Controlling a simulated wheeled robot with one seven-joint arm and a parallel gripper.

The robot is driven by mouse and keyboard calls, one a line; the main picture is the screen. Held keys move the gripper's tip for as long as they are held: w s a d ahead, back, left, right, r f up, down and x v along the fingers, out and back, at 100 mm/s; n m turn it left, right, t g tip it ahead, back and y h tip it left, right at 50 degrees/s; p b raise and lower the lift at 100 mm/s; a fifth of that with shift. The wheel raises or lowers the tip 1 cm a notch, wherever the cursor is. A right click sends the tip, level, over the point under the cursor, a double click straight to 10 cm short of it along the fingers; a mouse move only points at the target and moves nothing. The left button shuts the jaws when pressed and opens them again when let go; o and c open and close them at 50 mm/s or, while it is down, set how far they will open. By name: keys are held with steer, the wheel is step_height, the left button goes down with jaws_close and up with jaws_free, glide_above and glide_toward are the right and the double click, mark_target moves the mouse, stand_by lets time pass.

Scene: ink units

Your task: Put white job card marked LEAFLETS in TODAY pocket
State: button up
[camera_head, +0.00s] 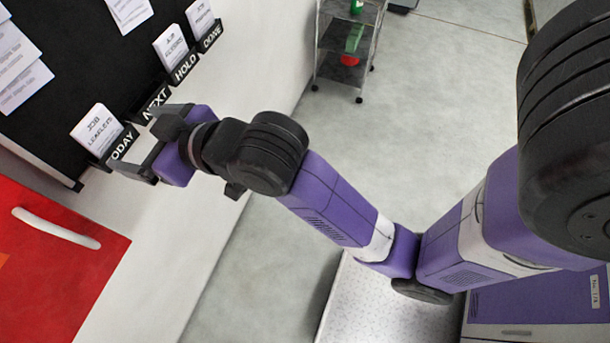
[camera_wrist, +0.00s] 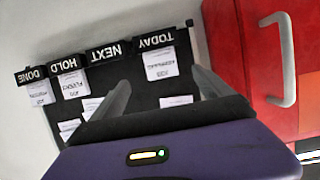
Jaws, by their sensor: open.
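A white job card (camera_head: 97,129), its print appearing to read JOB LEAFLETS, stands in the black TODAY pocket (camera_head: 122,143) on the dark board. In the wrist view the picture is upside down; the card (camera_wrist: 160,68) sits at the TODAY pocket (camera_wrist: 155,41), its lower part inside. My gripper (camera_head: 136,140) is open in front of the TODAY pocket. In the wrist view my gripper (camera_wrist: 160,78) has its two fingers spread to either side of the card, with nothing between them that I see held. Whether the fingers touch the card cannot be told.
The NEXT pocket (camera_head: 155,104) shows no card. Cards stand in the HOLD pocket (camera_head: 185,67) and DONE pocket (camera_head: 211,36). Loose white sheets (camera_head: 22,84) hang on the board. A red cabinet (camera_head: 60,275) with a white handle is beside it. A trolley (camera_head: 347,45) stands behind; the floor between is clear.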

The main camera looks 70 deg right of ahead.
steer(key=s+f, duration=1)
steer(key=s, duration=2)
steer(key=shift+s+r+t, duration=0.3)
steer(key=shift+r+t, duration=0.05)
steer(key=shift+t, duration=0.05)
step_height(320, 180, down, 7)
steer(key=b, duration=0.6)
steer(key=shift+r, duration=0.2)
